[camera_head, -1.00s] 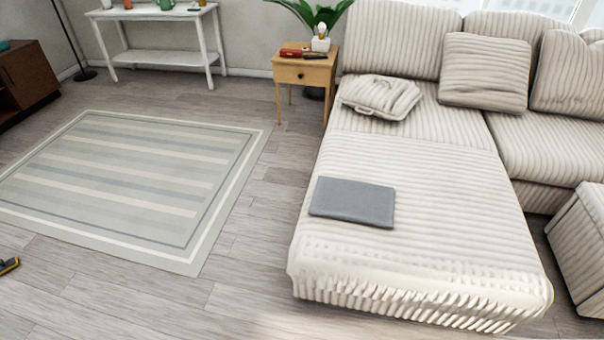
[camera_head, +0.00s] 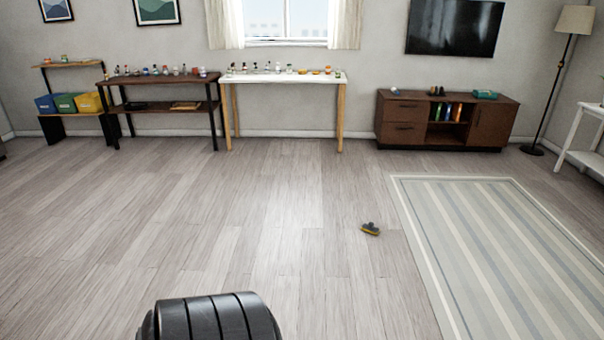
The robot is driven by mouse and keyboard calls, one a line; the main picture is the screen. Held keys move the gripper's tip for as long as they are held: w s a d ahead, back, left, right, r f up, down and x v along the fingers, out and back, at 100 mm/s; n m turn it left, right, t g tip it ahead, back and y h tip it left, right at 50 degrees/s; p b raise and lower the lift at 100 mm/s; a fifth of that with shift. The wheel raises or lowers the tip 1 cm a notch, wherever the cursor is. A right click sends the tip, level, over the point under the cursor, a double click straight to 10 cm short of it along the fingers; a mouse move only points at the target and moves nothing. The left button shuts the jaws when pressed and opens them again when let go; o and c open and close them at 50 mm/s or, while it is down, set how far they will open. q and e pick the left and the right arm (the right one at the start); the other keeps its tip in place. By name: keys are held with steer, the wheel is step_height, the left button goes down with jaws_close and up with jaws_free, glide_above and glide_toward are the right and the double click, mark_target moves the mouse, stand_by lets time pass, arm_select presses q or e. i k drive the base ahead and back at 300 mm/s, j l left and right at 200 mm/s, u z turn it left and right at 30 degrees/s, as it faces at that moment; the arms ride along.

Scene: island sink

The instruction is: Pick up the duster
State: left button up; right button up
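A small dark grey object with a yellow edge (camera_head: 370,229) lies on the wooden floor, right of the middle of the head view and just left of the striped rug. It looks like the duster, but it is too small to be sure. Nothing touches it. Neither of my grippers is in view.
A striped rug (camera_head: 508,258) covers the floor at the right. Along the far wall stand a white-topped table (camera_head: 283,78), a dark brown table (camera_head: 165,108) and a low brown cabinet (camera_head: 398,132). A floor lamp (camera_head: 575,20) is at the far right. The middle floor is clear.

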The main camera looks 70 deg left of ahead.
mark_target(370, 228)
steer(key=u, duration=1.65)
steer(key=i+l+z, duration=0.25)
steer(key=i, duration=0.7)
steer(key=i+z, duration=0.25)
steer(key=i, duration=0.65)
steer(key=i+j+z, duration=0.2)
steer(key=i, duration=0.75)
steer(key=i+u, duration=0.1)
steer(key=i, duration=0.4)
steer(key=i+l+u, duration=0.1)
steer(key=i, duration=0.45)
steer(key=i+l+u, duration=0.1)
steer(key=i, duration=0.4)
steer(key=l, duration=0.1)
